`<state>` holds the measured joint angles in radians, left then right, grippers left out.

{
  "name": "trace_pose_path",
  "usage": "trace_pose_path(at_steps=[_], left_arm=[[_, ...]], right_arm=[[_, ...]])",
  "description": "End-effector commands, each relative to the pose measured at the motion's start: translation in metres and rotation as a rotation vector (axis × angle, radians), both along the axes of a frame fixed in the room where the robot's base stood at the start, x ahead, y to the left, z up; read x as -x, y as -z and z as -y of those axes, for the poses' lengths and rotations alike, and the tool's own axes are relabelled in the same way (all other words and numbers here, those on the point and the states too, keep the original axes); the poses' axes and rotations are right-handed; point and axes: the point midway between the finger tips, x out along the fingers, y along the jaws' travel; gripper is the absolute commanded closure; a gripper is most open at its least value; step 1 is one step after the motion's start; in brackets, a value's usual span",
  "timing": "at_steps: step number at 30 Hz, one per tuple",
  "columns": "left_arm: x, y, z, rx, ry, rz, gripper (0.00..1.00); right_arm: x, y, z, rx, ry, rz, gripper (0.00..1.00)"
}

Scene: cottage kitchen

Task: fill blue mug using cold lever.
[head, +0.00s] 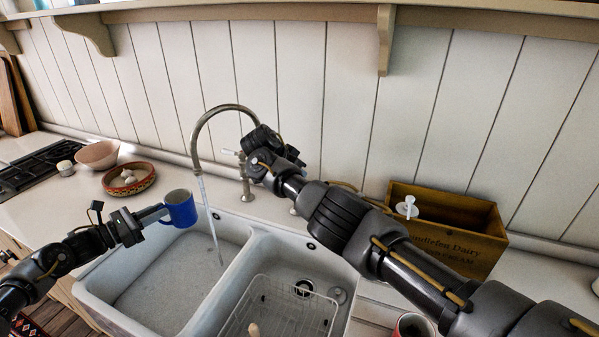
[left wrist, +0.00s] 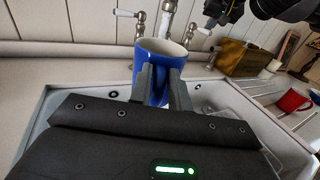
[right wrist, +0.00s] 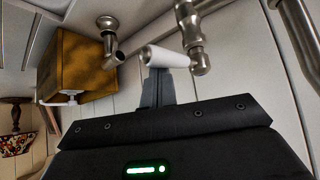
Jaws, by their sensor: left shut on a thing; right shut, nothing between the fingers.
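The blue mug (head: 180,209) is upright above the left basin, and my left gripper (head: 158,214) is shut on it. The left wrist view shows the mug (left wrist: 150,90) between the fingers. Water (head: 211,225) runs from the curved tap (head: 198,128) into the left basin, just right of the mug and apart from it. My right gripper (head: 243,158) is shut and empty at a white-handled tap lever (right wrist: 163,56); its fingertips are at or touching the handle. I cannot tell whether this lever is the cold one. The mug's inside is not clear.
The right basin holds a wire rack (head: 285,305). A wooden crate (head: 440,228) stands at the back right, and a red mug (head: 413,325) is at the bottom. A patterned bowl (head: 128,179) and a pink bowl (head: 97,154) stand left of the sink.

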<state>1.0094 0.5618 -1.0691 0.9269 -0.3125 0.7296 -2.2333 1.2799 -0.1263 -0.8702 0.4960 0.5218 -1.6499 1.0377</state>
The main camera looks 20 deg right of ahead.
Motion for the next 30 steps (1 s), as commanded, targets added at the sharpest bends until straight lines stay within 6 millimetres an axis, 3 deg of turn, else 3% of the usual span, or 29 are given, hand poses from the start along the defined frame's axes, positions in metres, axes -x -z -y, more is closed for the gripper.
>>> trace_pose_path(at_steps=[11, 21, 30], left_arm=[[0.000, -0.001, 0.000, 0.001, 0.000, 0.003, 1.00], [0.000, -0.001, 0.000, 0.001, 0.000, 0.003, 1.00], [0.000, -0.001, 0.000, 0.001, 0.000, 0.003, 1.00]], right_arm=[[0.001, -0.001, 0.004, 0.002, 0.000, -0.001, 1.00], [0.011, -0.008, 0.041, 0.001, 0.001, 0.001, 1.00], [0.000, -0.050, -0.001, -0.001, -0.001, 0.000, 1.00]])
